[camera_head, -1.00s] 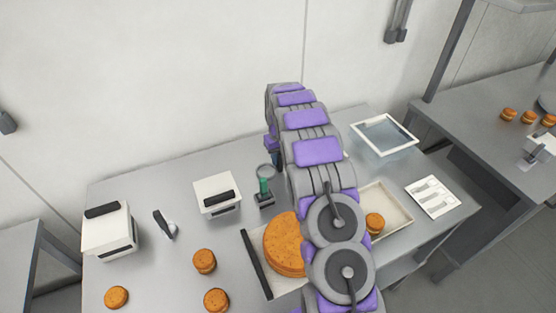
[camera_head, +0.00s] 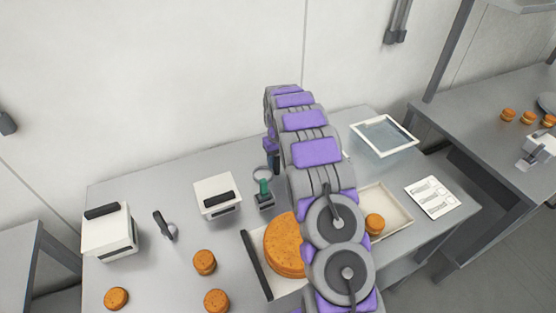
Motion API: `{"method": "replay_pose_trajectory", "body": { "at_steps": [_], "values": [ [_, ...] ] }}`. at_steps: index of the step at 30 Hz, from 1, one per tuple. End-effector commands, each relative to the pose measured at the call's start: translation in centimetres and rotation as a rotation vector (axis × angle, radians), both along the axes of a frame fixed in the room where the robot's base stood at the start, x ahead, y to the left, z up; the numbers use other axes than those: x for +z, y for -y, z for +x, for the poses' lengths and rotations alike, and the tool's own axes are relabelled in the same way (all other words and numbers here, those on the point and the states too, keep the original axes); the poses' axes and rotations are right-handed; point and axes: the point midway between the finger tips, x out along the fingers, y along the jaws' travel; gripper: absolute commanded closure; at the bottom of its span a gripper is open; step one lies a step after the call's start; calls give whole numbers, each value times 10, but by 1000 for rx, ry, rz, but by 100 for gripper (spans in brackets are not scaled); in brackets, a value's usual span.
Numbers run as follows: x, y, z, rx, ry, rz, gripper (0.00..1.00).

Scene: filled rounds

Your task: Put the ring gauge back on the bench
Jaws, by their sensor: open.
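The ring gauge, a thin pale ring (camera_head: 263,174) on a green handle (camera_head: 264,187), is at the middle of the bench (camera_head: 180,262). Its handle sits at a small dark block (camera_head: 265,202); whether it rests on or in the block is too small to tell. The ring looks tilted back. My gripper (camera_head: 272,165) points down just behind and to the right of the ring, mostly hidden by my arm. It is open and appears apart from the handle; I cannot tell whether it touches the ring.
A white box (camera_head: 215,192) stands left of the gauge, another (camera_head: 108,236) farther left. A dark-handled tool (camera_head: 164,226) lies between them. Small orange rounds (camera_head: 204,262) lie in front. A glass-topped frame (camera_head: 384,136) is right.

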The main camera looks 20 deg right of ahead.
Motion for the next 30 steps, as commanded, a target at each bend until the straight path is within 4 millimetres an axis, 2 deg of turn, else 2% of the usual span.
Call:
{"method": "replay_pose_trajectory", "body": {
  "at_steps": [8, 19, 23, 30],
  "values": [
    [31, 0, 0, 1, 1, 1, 49],
    [105, 2, 1, 0, 5, 0, 49],
    [117, 1, 0, 0, 0, 1, 49],
    [126, -3, -4, 0, -3, 0, 49]
  ]
}}
